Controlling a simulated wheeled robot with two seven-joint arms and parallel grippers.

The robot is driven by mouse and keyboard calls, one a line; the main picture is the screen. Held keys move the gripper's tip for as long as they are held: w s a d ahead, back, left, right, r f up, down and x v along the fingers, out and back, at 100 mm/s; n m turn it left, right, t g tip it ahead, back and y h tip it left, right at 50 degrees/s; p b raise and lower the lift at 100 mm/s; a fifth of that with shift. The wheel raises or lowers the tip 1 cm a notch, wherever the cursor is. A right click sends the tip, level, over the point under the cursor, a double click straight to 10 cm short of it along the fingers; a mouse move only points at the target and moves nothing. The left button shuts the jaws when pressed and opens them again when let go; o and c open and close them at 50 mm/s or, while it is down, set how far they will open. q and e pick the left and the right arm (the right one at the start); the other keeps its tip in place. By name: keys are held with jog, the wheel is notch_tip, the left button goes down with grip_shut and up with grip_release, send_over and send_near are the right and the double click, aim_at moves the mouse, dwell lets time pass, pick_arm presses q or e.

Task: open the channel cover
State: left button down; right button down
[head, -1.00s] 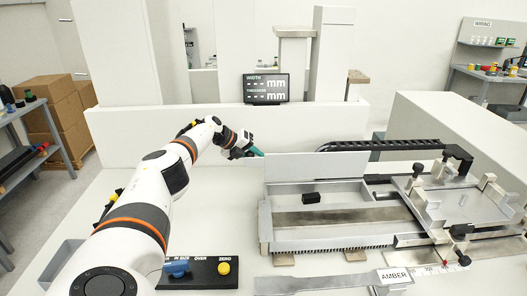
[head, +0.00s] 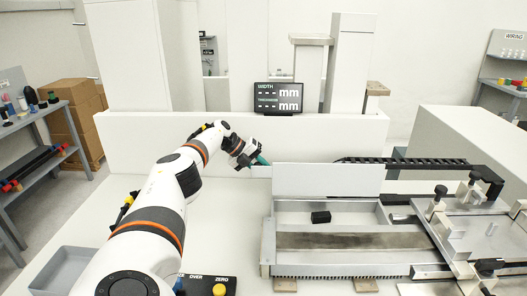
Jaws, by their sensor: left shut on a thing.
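The channel cover (head: 328,180) is a flat pale panel standing upright along the back edge of the open channel of the metal fixture (head: 268,240). My left gripper (head: 262,161), with teal fingertips, is at the cover's top left corner and is shut on it; the exact contact is small and hard to see. Below the cover, the channel lies open and shows a dark strip (head: 340,241) and a small black block (head: 320,217). My right gripper is not in view.
A display (head: 278,97) stands behind on the white wall ledge. A black cable chain (head: 400,161) and clamps (head: 437,200) are at the right. A grey tray (head: 70,268) and a button panel (head: 205,285) lie in front. The table left of the fixture is clear.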

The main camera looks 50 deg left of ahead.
pick_arm(q)
jog(key=shift+s+d+f, duration=0.15)
jog(key=shift+d+f, duration=0.1)
jog(key=shift+f, duration=0.4)
jog(key=c, duration=1.2)
grip_release()
jog(key=shift+c, duration=0.2)
jog(key=shift+o, duration=0.6)
jog(key=shift+a+r, duration=0.15)
jog(key=shift+r, duration=0.1)
jog(key=b+v, duration=0.2)
jog(key=v, duration=0.9)
jog(key=shift+a+r, duration=0.3)
